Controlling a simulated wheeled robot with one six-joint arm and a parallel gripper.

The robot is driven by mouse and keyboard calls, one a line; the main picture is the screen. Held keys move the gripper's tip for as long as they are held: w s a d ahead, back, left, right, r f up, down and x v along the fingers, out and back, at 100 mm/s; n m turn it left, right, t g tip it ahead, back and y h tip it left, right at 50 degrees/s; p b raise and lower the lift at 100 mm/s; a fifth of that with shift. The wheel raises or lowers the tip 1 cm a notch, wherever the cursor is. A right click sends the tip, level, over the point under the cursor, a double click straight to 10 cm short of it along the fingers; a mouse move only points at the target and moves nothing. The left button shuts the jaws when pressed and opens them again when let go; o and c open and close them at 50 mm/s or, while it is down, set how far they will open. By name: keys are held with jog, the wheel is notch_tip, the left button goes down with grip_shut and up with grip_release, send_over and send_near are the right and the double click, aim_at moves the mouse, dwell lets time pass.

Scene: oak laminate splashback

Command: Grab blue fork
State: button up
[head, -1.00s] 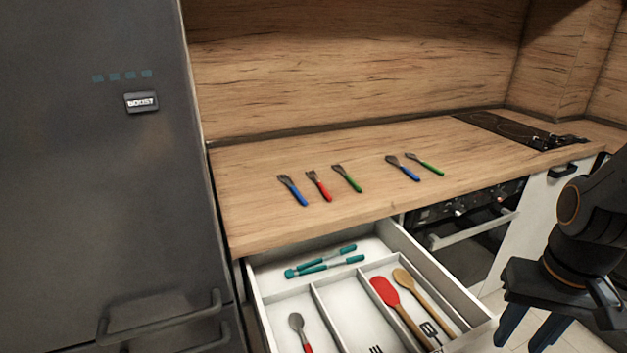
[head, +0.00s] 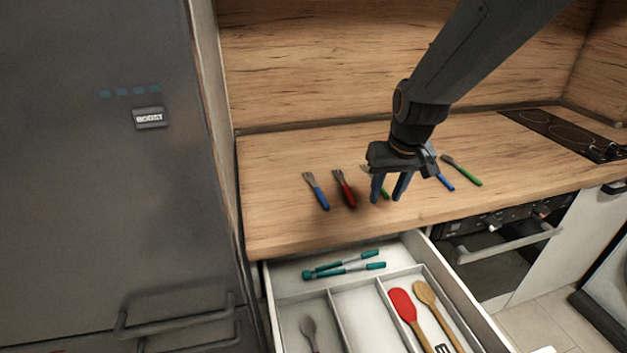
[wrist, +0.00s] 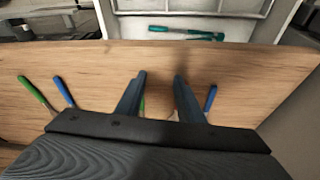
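The blue fork (head: 318,193) lies on the wooden counter, leftmost of a row of three forks in the head view. In the wrist view its blue handle (wrist: 211,98) shows just right of the right finger. The red fork (head: 343,188) lies beside it. The green fork (head: 384,189) is partly hidden behind my fingers. My gripper (head: 386,199) is open and empty, pointing down above the counter near the green fork, right of the blue fork. In the wrist view my gripper (wrist: 160,78) has its fingers apart with nothing held.
A blue-handled utensil (head: 444,181) and a green-handled one (head: 466,173) lie farther right. The open drawer (head: 333,318) below holds teal-handled tools (head: 346,267), a red spatula (head: 403,305) and a wooden spoon (head: 427,296). A dark fridge (head: 110,200) stands close on the left.

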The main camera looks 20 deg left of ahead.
jog(key=n+y+p, duration=0.1)
jog(key=n, duration=0.1)
send_near(318, 190)
jog(key=shift+s+d+f, duration=0.1)
jog(key=shift+s+d, duration=0.35)
jog(key=shift+d, duration=0.25)
jog(key=shift+a+f, duration=0.2)
jog(key=shift+a, duration=0.05)
jog(key=shift+p+x, duration=0.55)
jog(key=shift+x, duration=0.55)
jog(key=f, duration=0.1)
jog(key=w+a+f+p, duration=0.1)
jog(key=f+p, duration=0.1)
jog(key=shift+w+a+f, duration=0.15)
jog(key=shift+w+a, duration=0.25)
jog(key=shift+w+a+f, duration=0.1)
jog(key=shift+w+f, duration=0.05)
jog(key=shift+f, duration=0.35)
jog(key=shift+t, duration=0.3)
jog(key=shift+c, duration=0.4)
grip_shut()
